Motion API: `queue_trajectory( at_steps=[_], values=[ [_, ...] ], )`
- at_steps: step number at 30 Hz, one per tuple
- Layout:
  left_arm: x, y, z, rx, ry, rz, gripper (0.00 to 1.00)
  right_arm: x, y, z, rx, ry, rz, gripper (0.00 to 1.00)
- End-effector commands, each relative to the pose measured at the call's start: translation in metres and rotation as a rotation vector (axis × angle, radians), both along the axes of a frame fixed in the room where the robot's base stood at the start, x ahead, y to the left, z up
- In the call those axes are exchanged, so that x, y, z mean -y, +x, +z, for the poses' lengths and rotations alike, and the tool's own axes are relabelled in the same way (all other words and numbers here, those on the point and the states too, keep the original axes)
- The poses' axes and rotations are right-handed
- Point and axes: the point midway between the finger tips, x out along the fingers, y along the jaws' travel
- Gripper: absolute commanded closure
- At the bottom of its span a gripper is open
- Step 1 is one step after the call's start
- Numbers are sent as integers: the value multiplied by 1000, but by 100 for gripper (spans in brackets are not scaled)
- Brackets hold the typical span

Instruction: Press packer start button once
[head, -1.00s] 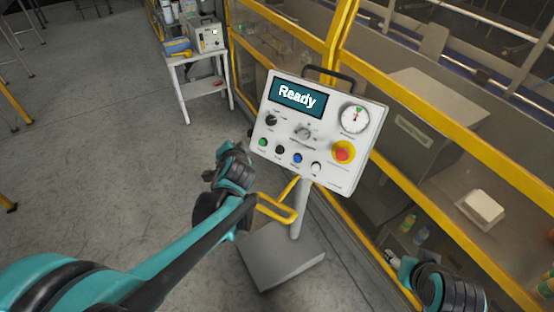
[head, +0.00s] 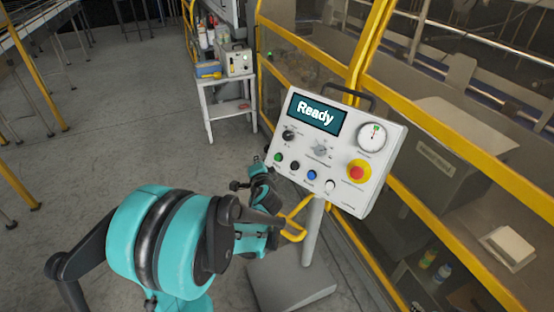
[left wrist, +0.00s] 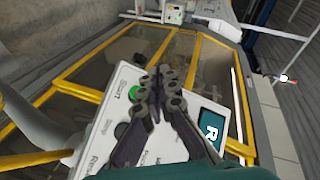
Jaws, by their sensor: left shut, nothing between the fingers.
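The white control panel (head: 338,155) stands tilted on a grey post, and its screen (head: 317,115) reads "Ready". The green start button (head: 278,157) is at the left end of the lower button row; in the left wrist view the green button (left wrist: 134,92) shows beside the label "START". My left gripper (head: 257,163) is shut and empty, close to the left edge of the panel by the green button. In the left wrist view the shut fingertips (left wrist: 160,72) lie just right of the green button, and I cannot tell whether they touch the panel. My right gripper is not in view.
Black (head: 295,166), blue (head: 312,175) and white buttons sit in the same row. A red stop button (head: 357,173) on yellow is at the right. A yellow-framed machine enclosure (head: 460,185) stands behind.

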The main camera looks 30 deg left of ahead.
Motion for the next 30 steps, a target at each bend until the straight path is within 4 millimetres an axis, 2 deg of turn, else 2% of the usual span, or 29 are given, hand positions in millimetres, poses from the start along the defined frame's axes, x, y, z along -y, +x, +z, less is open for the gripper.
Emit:
queue_trajectory(
  at_steps=[15, 21, 30],
  values=[
    [13, 57, -37, 0, -1, -1, 100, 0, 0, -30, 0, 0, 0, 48],
    [15, 67, -41, 0, 0, -1, 100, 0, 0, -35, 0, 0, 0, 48],
    [15, 68, -40, 1, -1, 0, 100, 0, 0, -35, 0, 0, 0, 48]
  ],
)
